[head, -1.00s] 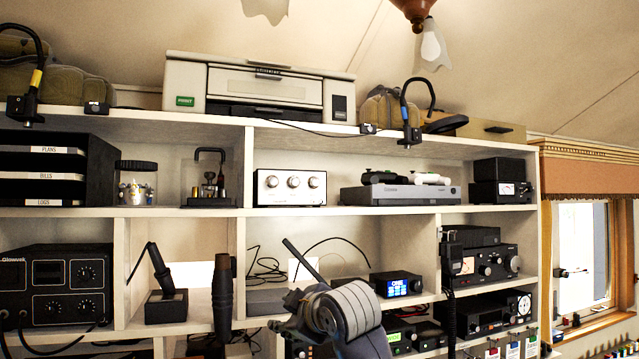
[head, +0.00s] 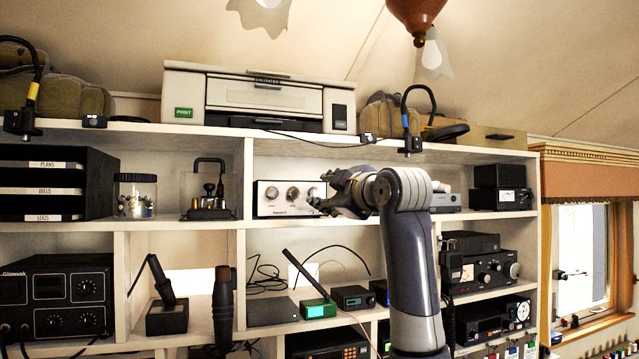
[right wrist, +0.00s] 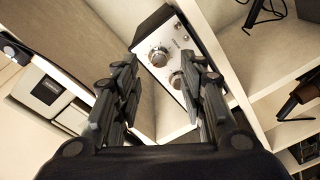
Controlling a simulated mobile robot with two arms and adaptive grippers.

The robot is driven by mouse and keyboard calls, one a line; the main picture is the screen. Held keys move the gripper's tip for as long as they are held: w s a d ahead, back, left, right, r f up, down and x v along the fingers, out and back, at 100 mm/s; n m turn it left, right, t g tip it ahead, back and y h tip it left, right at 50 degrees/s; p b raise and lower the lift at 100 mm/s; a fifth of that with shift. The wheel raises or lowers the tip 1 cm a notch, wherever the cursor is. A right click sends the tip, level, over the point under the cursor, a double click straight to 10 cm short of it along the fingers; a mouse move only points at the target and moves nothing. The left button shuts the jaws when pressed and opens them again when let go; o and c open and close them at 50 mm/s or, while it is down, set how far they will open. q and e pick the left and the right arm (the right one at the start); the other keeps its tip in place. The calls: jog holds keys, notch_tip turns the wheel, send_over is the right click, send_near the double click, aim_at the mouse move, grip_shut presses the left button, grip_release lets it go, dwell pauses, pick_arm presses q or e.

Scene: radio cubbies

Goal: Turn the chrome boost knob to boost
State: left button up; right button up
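A silver-faced box with a row of chrome knobs (head: 290,197) stands on the upper shelf. Two of its knobs show in the right wrist view, one of them upper (right wrist: 159,56) and one lower (right wrist: 176,79). Their labels are too small to read, so I cannot tell which is the boost knob. My right gripper (head: 322,192) is at the right end of the box and partly covers it. In the right wrist view the gripper (right wrist: 158,68) has its fingers apart, with the panel beyond them and nothing held. My left gripper is not in view.
A grey flat unit (head: 446,202) stands right of the box, mostly behind my right arm. A metal instrument (head: 209,192) stands to the left, past the upright divider (head: 244,180). The shelf above (head: 300,143) runs over the box. A printer (head: 265,97) sits on top.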

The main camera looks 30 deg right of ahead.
aim_at(316, 193)
jog(key=w, duration=0.1)
jog(key=w+p, duration=0.1)
jog(key=w, duration=0.1)
jog(key=shift+w+d+r+p, duration=0.1)
jog(key=shift+w+d+p, duration=0.15)
jog(key=shift+d+p, duration=0.05)
jog(key=shift+w, duration=0.3)
grip_shut()
